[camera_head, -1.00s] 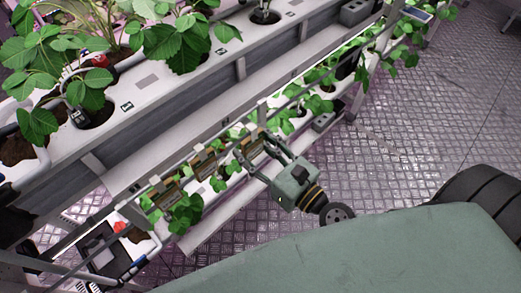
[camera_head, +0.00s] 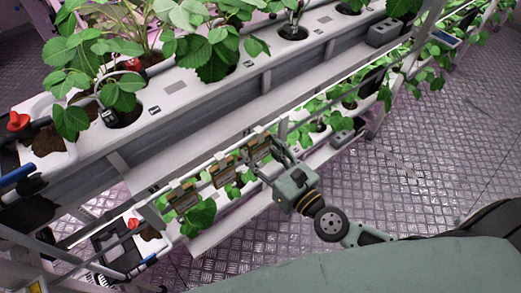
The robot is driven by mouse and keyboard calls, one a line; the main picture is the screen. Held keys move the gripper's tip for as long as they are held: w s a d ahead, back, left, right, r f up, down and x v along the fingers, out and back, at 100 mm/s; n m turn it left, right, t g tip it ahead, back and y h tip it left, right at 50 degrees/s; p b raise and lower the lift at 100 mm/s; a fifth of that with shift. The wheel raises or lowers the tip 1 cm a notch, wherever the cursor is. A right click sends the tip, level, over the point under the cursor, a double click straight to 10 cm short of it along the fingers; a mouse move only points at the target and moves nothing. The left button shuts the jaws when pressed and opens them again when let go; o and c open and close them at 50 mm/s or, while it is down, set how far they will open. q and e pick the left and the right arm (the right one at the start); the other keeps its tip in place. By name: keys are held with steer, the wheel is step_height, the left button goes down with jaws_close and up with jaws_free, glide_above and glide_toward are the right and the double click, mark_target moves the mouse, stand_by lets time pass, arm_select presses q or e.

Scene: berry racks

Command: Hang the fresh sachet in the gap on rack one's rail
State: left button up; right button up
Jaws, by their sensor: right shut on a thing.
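My right gripper (camera_head: 264,158) is beside the lower rail of the near rack (camera_head: 200,152), its fingers shut on a brown sachet (camera_head: 257,147). The fingers partly cover this sachet, and I cannot tell whether it touches the rail. Two similar brown sachets hang along the rail to its left, a middle one (camera_head: 225,171) and a left one (camera_head: 181,195). The held sachet is close to the right of the middle one. My left gripper is not in view.
The upper white trough (camera_head: 183,88) holds leafy plants above the sachets. Lower plants (camera_head: 200,215) grow right behind the rail. A black box (camera_head: 115,250) is at the lower left. The metal floor (camera_head: 420,150) is clear at right.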

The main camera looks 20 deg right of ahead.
steer(key=o, duration=0.9)
steer(key=v, duration=1.2)
steer(key=d+f+n+g+h, duration=0.1)
steer(key=d+f+n+g, duration=0.15)
steer(key=f+n, duration=0.8)
steer(key=d+f+n+g+h, duration=0.1)
steer(key=d+f+n+g, duration=0.35)
steer(key=f, duration=1.05)
steer(key=s+d+f+n+g+h, duration=0.1)
steer(key=s+f+n, duration=0.35)
steer(key=f, duration=0.35)
steer(key=s+d+f+n+g+h, duration=0.1)
steer(key=s+f+n+h, duration=0.15)
steer(key=f+n, duration=0.45)
steer(key=s+a+f+n+g, duration=0.1)
steer(key=s+f+n+g, duration=0.1)
steer(key=s+f, duration=0.2)
steer(key=s+a+f+n+g, duration=0.1)
steer(key=s+f+n+g, duration=0.1)
steer(key=s, duration=0.6)
steer(key=s+a+f+n+g, duration=0.1)
steer(key=s+f+n+g, duration=0.2)
steer(key=s+f, duration=0.3)
steer(key=shift+s+f+n+h, duration=0.35)
steer(key=shift+s+f+n, duration=0.05)
steer(key=shift+f+n, duration=0.15)
